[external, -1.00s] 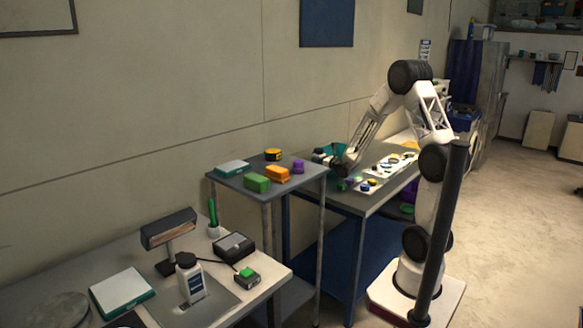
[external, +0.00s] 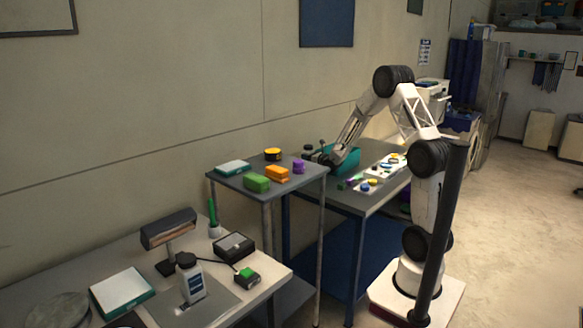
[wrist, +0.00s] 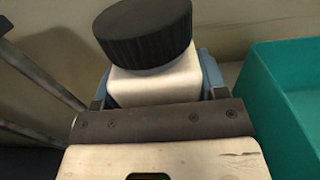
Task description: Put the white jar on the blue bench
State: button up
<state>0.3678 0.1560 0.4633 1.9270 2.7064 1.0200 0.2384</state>
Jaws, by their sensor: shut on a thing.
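The white jar (wrist: 155,82) has a wide black ribbed lid and fills the space between my fingers in the wrist view. My gripper (wrist: 157,92) is shut on it, with a blue-grey finger showing at each side. In the external view my gripper (external: 321,155) is at the back left of the blue bench, beside the teal bin; the jar is too small and dark to make out clearly there. The blue bench (external: 352,203) has a grey top with blue legs and a blue lower panel. I cannot tell whether the jar touches the bench top.
The teal bin (external: 346,160) stands close to the right of the jar, also in the wrist view (wrist: 262,120). A higher grey stand (external: 235,184) with green, orange and purple items is at the left. A white board (external: 368,188) with small parts lies on the bench.

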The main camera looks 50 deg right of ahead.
jog(key=shift+w+d+f, duration=0.1)
jog(key=shift+w+d, duration=0.2)
jog(key=shift+w, duration=0.6)
jog(key=shift+w+d+f, duration=0.1)
jog(key=shift+w+d, duration=0.15)
jog(key=shift+w, duration=0.65)
jog(key=shift+w+d, duration=0.3)
jog(key=shift+w, duration=0.6)
jog(key=shift+f, duration=1.75)
jog(key=shift+f, duration=0.2)
jog(key=o, duration=1.2)
jog(key=shift+o, duration=0.2)
jog(key=shift+r, duration=0.15)
jog(key=shift+s, duration=6)
